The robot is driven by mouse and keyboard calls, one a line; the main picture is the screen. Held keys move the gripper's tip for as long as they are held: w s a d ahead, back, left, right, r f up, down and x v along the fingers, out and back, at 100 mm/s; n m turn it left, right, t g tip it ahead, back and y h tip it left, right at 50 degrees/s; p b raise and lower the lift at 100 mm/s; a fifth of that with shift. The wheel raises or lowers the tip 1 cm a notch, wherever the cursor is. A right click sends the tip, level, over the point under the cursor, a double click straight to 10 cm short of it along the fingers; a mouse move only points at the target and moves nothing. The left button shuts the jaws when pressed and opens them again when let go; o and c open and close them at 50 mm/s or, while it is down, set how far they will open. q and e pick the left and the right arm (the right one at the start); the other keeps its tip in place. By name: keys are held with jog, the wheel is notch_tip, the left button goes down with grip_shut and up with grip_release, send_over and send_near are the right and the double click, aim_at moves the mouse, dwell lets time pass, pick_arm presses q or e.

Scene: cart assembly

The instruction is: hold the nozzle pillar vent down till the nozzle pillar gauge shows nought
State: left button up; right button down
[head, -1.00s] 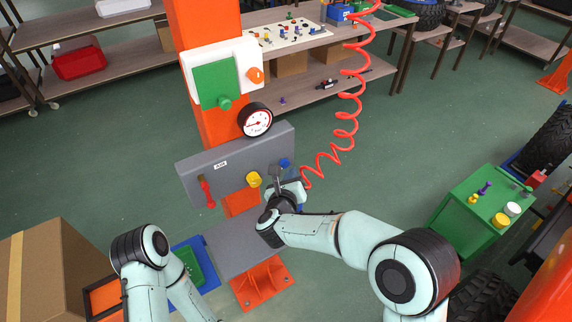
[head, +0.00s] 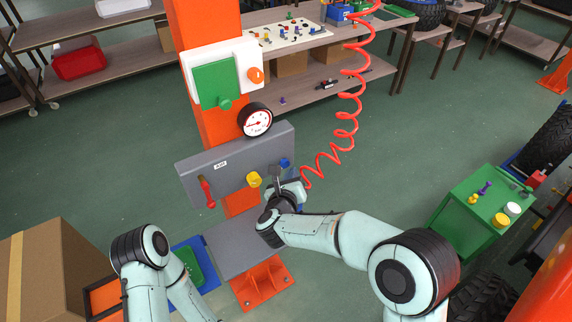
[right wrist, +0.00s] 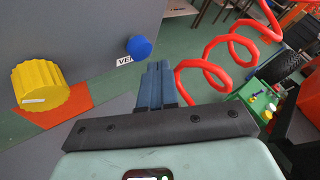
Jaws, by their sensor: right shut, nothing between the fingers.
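The nozzle pillar is the orange post (head: 207,25) with a grey panel (head: 235,150) low on it. The round gauge (head: 255,120) sits above the panel; its red needle points left, and its numbers are too small to read. The blue vent button (head: 285,162) is at the panel's right end. In the right wrist view the button (right wrist: 139,47) has a partly hidden label beginning "VE". My right gripper (right wrist: 155,72) is shut and empty, its tips close beside and below the button; I cannot tell whether they touch. My left gripper is out of view.
A yellow knob (head: 253,179) and a red lever (head: 207,192) are on the same panel. A red coiled hose (head: 345,130) hangs just right of my right gripper. A green cabinet (head: 480,215) stands at right, a cardboard box (head: 55,275) at lower left.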

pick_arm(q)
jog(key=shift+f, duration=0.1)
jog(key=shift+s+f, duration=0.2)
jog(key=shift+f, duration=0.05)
pick_arm(e)
jog(key=shift+w+a, duration=0.25)
jog(key=shift+w, duration=0.05)
pick_arm(q)
jog(key=shift+b, duration=0.3)
pick_arm(e)
jog(key=shift+w+a, duration=0.3)
jog(key=shift+w, duration=0.1)
dwell(0.5)
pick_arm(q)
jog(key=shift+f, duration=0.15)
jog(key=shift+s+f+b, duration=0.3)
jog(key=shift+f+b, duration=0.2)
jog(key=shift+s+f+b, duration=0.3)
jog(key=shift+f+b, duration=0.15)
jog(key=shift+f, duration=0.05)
pick_arm(e)
jog(key=shift+s+d, duration=0.55)
jog(key=shift+s, duration=0.2)
